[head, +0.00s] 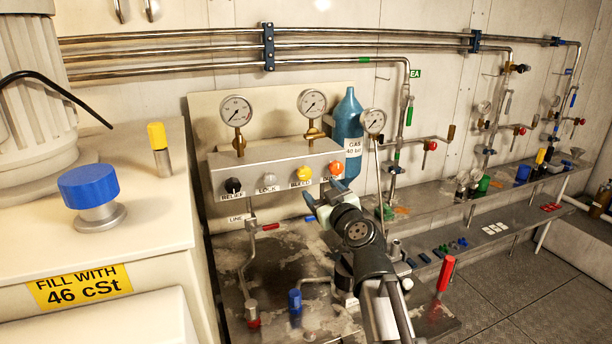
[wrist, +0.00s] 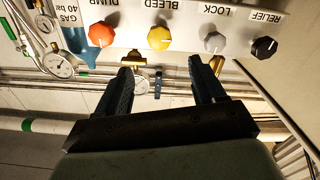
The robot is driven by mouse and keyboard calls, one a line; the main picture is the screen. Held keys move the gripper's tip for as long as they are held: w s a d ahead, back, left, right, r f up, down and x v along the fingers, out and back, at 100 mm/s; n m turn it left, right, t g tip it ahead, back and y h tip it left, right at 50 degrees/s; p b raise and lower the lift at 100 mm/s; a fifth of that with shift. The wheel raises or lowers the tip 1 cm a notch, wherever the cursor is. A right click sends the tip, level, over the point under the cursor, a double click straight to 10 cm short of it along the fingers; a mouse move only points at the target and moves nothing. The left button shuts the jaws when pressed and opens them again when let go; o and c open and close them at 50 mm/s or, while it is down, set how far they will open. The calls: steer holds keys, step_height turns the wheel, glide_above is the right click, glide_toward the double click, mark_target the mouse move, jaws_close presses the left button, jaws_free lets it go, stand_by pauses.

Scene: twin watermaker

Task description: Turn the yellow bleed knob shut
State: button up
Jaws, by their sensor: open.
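The yellow bleed knob (head: 303,174) sits on the front of the grey manifold block (head: 222,170), above its BLEED label, between the grey LOCK knob and the orange knob. In the wrist view, which is upside down, the yellow knob (wrist: 161,38) shows whole, just beyond the fingertips and roughly centred between them. My gripper (head: 316,208) is just below and in front of the knob in the head view. Its two blue-grey fingers (wrist: 160,66) are spread and empty. I see no contact with the knob.
The orange knob (wrist: 101,38) is close on one side of the yellow knob, the grey LOCK knob (wrist: 214,42) and black RELIEF knob (wrist: 264,48) on the other. Gauges (head: 236,111) rise from the block. A blue gas bottle (head: 347,130) stands behind. The block's lower front has free air.

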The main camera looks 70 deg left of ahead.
mark_target(306, 174)
steer(key=a, duration=1.1)
steer(key=c, duration=1.1)
